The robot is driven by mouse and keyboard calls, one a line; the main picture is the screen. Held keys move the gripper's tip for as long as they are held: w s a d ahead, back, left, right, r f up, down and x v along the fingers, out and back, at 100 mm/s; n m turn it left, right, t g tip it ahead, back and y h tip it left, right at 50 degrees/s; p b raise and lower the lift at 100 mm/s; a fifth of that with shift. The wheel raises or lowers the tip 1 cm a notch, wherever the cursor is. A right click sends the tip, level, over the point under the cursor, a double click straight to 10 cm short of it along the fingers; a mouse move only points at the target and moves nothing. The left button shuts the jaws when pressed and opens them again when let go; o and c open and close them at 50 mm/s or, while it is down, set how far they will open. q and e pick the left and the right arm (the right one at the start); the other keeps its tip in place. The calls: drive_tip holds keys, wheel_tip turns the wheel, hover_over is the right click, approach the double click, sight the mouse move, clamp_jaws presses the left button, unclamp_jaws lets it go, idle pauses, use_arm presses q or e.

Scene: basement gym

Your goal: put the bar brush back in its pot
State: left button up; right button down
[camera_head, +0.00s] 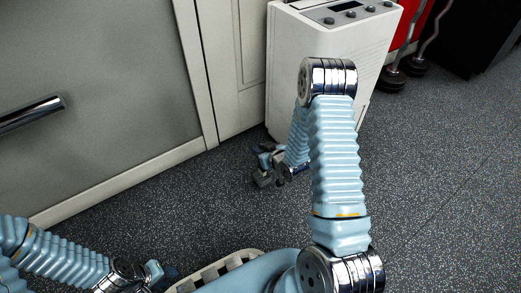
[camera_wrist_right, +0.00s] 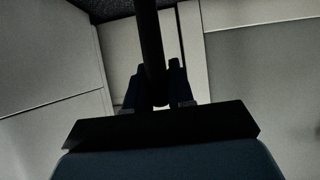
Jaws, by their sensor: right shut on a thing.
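My right gripper (camera_head: 270,167) reaches low over the floor, just left of a white cabinet-like unit. In the right wrist view, its fingers (camera_wrist_right: 158,98) are shut on a dark, straight rod (camera_wrist_right: 148,40). The rod looks like the handle of the bar brush; bristles cannot be made out. In the head view the held thing is too small and dark to tell apart from the gripper. My left gripper (camera_head: 150,275) is at the bottom left, partly hidden, and its opening cannot be made out. No pot can be made out in either view.
The white unit (camera_head: 325,45) with dark knobs on top stands at the back. A grey panel (camera_head: 95,90) with a metal handle (camera_head: 30,114) is at left. Bars with dark weights (camera_head: 391,79) stand at right by a red surface (camera_head: 411,22). The speckled floor (camera_head: 440,170) is clear at right.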

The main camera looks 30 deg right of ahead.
drive_tip(key=shift+f, duration=2.8)
drive_tip(key=c, duration=0.9)
unclamp_jaws()
drive_tip(key=shift+f, duration=0.1)
